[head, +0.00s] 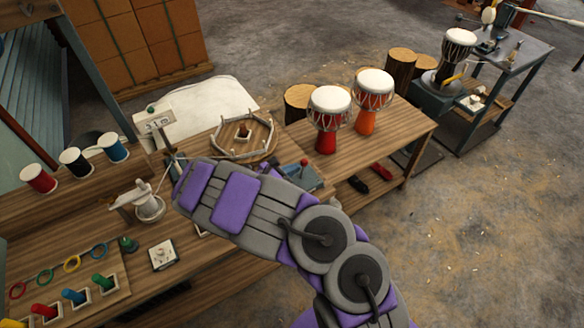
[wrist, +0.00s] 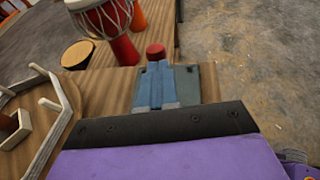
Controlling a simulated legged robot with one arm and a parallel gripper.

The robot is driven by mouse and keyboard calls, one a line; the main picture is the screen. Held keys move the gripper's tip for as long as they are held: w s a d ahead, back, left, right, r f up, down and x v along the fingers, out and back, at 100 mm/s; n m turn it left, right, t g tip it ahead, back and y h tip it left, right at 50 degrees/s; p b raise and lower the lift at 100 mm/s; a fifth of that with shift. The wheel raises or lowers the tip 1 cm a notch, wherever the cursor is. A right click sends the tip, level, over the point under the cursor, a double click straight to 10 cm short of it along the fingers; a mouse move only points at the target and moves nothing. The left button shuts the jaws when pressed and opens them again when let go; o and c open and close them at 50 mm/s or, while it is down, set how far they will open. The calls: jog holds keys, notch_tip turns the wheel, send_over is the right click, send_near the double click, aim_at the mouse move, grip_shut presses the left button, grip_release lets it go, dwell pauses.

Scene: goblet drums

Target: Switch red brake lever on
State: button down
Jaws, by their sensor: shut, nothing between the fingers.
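The brake lever has a red knob (head: 304,162) above a blue-grey base (head: 308,178) on the wooden table. In the wrist view the red knob (wrist: 156,51) stands at the far end of blue side pieces (wrist: 157,84) on a grey plate (wrist: 208,82). My gripper (wrist: 160,118) shows as a dark bar and purple casing below the lever; its jaws are shut and empty. It is close to the lever's near side; I cannot tell whether it touches. In the head view my purple and grey arm hides part of the base and most of the gripper.
Red (head: 329,118) and orange (head: 371,100) goblet drums stand behind the lever. A pegged octagonal frame (head: 232,155) is left of it. Spools, rings and coloured handles fill the left side. The tabletop right of the lever (head: 415,125) is clear.

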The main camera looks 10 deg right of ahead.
jog(key=d+y+p, duration=0.1)
jog(key=y+p, duration=0.1)
jog(key=p, duration=0.1)
jog(key=w+d+r+g+y+p, duration=0.1)
jog(key=y+p, duration=0.1)
jog(key=p, duration=0.1)
jog(key=d+r+g+y+p, duration=0.1)
jog(key=d+p, duration=0.1)
jog(key=p, duration=0.1)
jog(key=shift+w+r+m+y, duration=0.15)
jog(key=shift+w+m+y, duration=0.15)
jog(key=shift+y, duration=0.1)
jog(key=shift+w+a+p, duration=0.15)
jog(key=shift+a+p, duration=0.15)
jog(key=shift+a, duration=0.4)
jog(key=shift+d, duration=0.7)
jog(key=shift+s+a+r+p, duration=0.2)
jog(key=shift+a+p, duration=0.2)
jog(key=shift+a, duration=0.1)
jog(key=p, duration=0.2)
send_near(302, 161)
jog(key=shift+v, duration=2.95)
